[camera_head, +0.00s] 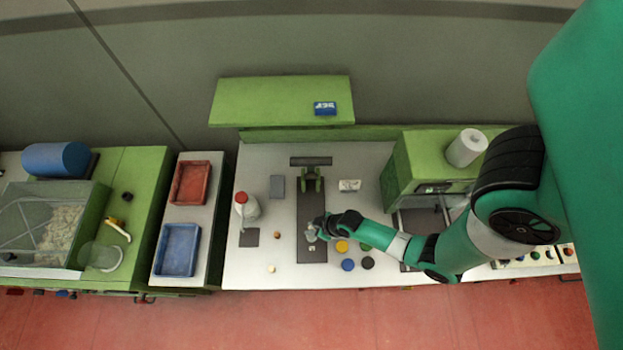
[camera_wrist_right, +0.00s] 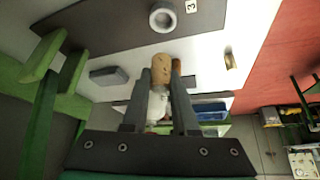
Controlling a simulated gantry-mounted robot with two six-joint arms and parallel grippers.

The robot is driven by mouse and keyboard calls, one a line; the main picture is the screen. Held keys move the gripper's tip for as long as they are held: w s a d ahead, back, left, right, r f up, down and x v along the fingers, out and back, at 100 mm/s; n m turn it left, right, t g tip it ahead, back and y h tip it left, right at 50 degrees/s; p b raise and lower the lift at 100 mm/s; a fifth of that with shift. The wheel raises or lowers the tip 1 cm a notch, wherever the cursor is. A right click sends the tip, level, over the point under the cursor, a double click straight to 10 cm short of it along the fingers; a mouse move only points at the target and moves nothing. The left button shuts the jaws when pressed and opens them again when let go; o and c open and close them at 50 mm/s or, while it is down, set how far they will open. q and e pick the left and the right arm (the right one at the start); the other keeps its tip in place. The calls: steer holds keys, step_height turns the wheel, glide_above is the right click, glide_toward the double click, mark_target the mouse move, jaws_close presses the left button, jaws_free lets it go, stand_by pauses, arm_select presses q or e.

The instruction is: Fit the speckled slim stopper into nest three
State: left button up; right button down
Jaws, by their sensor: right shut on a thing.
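My right gripper (camera_head: 313,232) is over the dark strip on the white table in the head view. In the right wrist view its fingers (camera_wrist_right: 163,92) are shut on a tan cork stopper (camera_wrist_right: 167,68) that seems to bear faint dark specks. The stopper's end sticks out past the fingertips. A pale ring-shaped nest (camera_wrist_right: 163,17) sits on the dark strip beyond the stopper, apart from it. A white label reading 3 (camera_wrist_right: 191,6) is close to this nest. In the head view the gripper hides most of the stopper. My left gripper is not in view.
Two loose stoppers lie on the table: an orange-brown one (camera_head: 277,236) and a pale one (camera_head: 271,268). A red-capped white bottle (camera_head: 246,206) stands at left. Yellow (camera_head: 342,246), blue (camera_head: 348,265) and black (camera_head: 367,262) discs lie right of the dark strip (camera_head: 311,205).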

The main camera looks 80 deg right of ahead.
steer(key=shift+f+b, duration=3.1)
steer(key=shift+f, duration=0.15)
steer(key=shift+f+b, duration=0.8)
steer(key=shift+f, duration=0.1)
steer(key=shift+s+f, duration=0.15)
steer(key=shift+f, duration=0.1)
